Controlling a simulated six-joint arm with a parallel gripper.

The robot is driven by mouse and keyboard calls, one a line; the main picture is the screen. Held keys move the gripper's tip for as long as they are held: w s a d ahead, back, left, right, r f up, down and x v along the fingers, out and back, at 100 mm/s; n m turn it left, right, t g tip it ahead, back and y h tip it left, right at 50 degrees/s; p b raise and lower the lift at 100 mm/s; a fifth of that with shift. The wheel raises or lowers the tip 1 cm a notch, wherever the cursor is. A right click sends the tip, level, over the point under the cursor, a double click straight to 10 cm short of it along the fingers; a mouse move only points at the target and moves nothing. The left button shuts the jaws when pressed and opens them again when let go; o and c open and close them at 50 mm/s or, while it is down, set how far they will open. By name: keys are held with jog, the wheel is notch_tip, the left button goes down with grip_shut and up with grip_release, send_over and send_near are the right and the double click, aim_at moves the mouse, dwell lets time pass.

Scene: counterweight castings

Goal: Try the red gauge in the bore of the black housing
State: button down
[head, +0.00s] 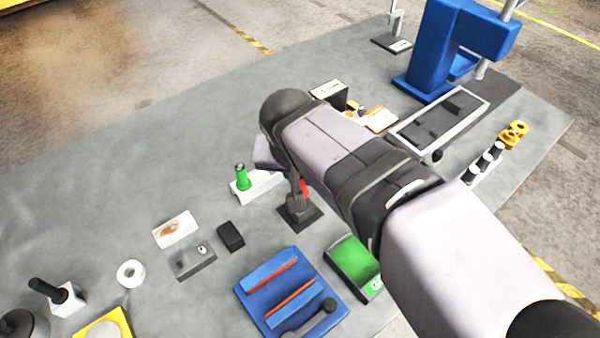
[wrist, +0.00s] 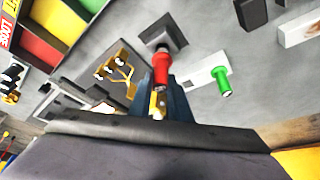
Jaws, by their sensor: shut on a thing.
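The red gauge (wrist: 161,68) is held in my gripper (wrist: 164,95), pointing away from the wrist, with a dark tip at its far end. In the head view, a little of the red gauge (head: 305,187) shows beside my gripper (head: 297,190). A dark square block, which looks like the black housing (wrist: 178,30), lies straight beyond the gauge's tip. In the head view the housing (head: 300,216) is just under my gripper. Its bore is hidden behind the gauge and gripper, so I cannot tell whether the tip is in it.
A green gauge (head: 242,178) stands in a white block (head: 262,188) left of the housing.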

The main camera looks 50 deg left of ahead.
jog(key=shift+f+b, duration=1.35)
jog(key=shift+f, duration=0.65)
dwell(1.7)
jog(key=shift+r, duration=0.1)
jog(key=shift+r+p, duration=1.05)
jog(key=shift+r, duration=0.1)
jog(key=shift+r+p, duration=0.65)
jog(key=shift+r, duration=0.1)
jog(key=shift+r+p, duration=2.05)
jog(key=shift+r, duration=0.35)
jog(key=shift+w, duration=0.1)
